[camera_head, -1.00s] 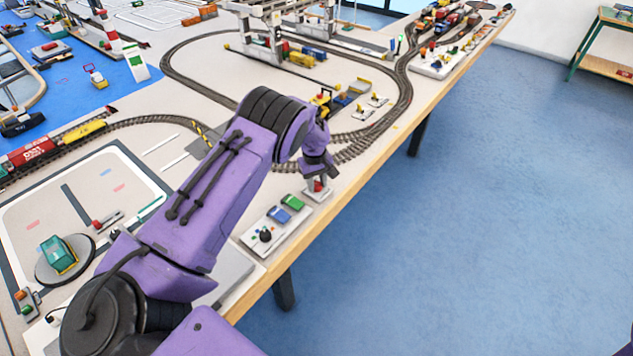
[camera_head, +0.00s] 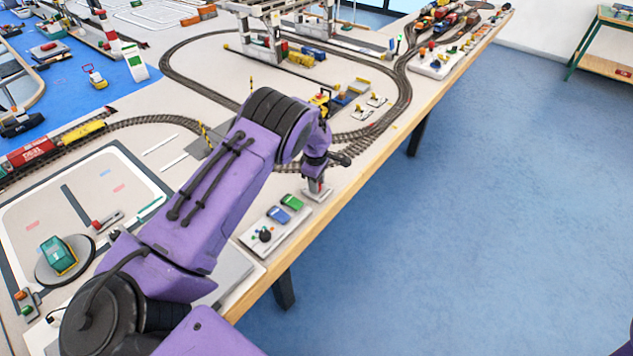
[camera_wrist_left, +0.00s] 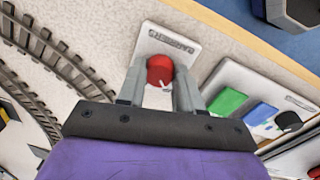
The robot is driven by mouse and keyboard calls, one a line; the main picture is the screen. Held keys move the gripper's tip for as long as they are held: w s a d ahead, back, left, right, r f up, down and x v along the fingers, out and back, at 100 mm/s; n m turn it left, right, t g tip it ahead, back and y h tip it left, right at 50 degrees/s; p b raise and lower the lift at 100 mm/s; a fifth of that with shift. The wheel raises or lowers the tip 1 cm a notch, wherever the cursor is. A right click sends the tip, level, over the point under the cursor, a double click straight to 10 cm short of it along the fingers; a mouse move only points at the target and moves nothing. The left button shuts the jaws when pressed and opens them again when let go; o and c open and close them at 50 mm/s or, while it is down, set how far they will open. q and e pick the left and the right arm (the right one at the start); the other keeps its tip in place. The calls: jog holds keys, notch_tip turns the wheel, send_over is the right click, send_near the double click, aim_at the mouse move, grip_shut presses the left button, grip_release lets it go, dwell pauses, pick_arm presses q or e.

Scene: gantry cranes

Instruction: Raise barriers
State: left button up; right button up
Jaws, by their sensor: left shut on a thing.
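The barriers control is a small light plate (camera_wrist_left: 184,46) with a red knob (camera_wrist_left: 159,70) and printed lettering, near the table's front edge. In the left wrist view the knob sits between the two fingers of my left gripper (camera_wrist_left: 160,84), which is shut on it. In the head view the gripper (camera_head: 317,186) points down at the plate (camera_head: 321,194), and the fingers mostly hide the knob. A yellow-and-black barrier pole (camera_head: 204,131) stands nearly upright by the track crossing, and another thin one (camera_head: 251,84) stands upright behind my arm. My right gripper is not in view.
A panel with a green button (camera_head: 292,202), a blue button and a black knob (camera_head: 265,235) lies beside the barriers plate. Looping track (camera_head: 170,67) and gantry cranes (camera_head: 262,38) lie beyond. Open blue floor (camera_head: 500,200) is to the right.

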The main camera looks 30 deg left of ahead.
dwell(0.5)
pick_arm(q)
jog(key=o, duration=1)
jog(key=shift+o, duration=0.2)
jog(key=shift+r, duration=0.1)
notch_tip(320, 180, up, 10)
jog(key=b, duration=0.2)
jog(key=shift+s+r, duration=0.15)
jog(key=shift+s, duration=0.1)
